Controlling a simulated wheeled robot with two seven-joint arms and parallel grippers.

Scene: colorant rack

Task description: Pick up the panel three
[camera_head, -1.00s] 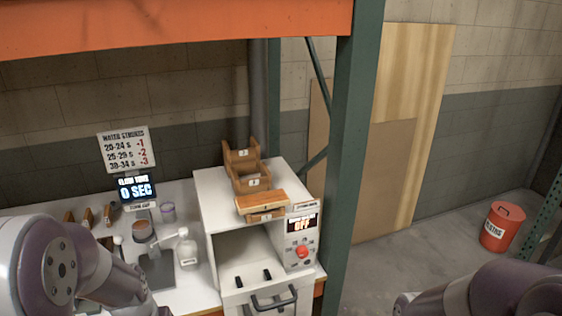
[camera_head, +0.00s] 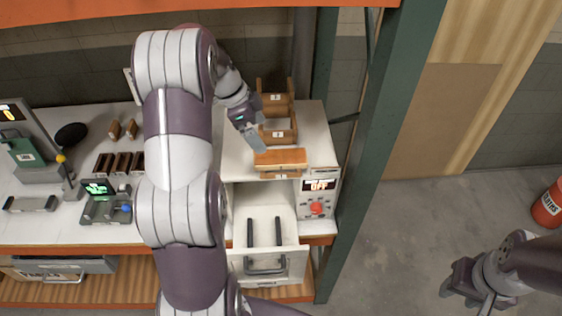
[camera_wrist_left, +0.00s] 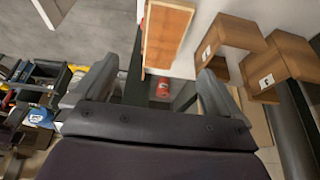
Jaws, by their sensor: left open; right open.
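An orange-brown wooden panel (camera_head: 280,158) lies flat on the lowest of the wooden holders on top of the white oven-like box. In the left wrist view the panel (camera_wrist_left: 167,35) shows beyond the fingers, between them and apart from both. Its number cannot be read. My left gripper (camera_head: 259,130) is open and empty, above and just left of the holders, with one finger close to the panel's upper left edge. It also shows in the left wrist view (camera_wrist_left: 158,72). My right gripper (camera_head: 470,285) is open and empty at the lower right, over the floor.
Two open wooden holders, the middle one (camera_head: 277,133) and the upper one (camera_head: 275,98), stand behind the panel. A drawer (camera_head: 265,262) is pulled out below. The green post (camera_head: 375,160) stands to the right. A red bin (camera_head: 549,205) is on the floor.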

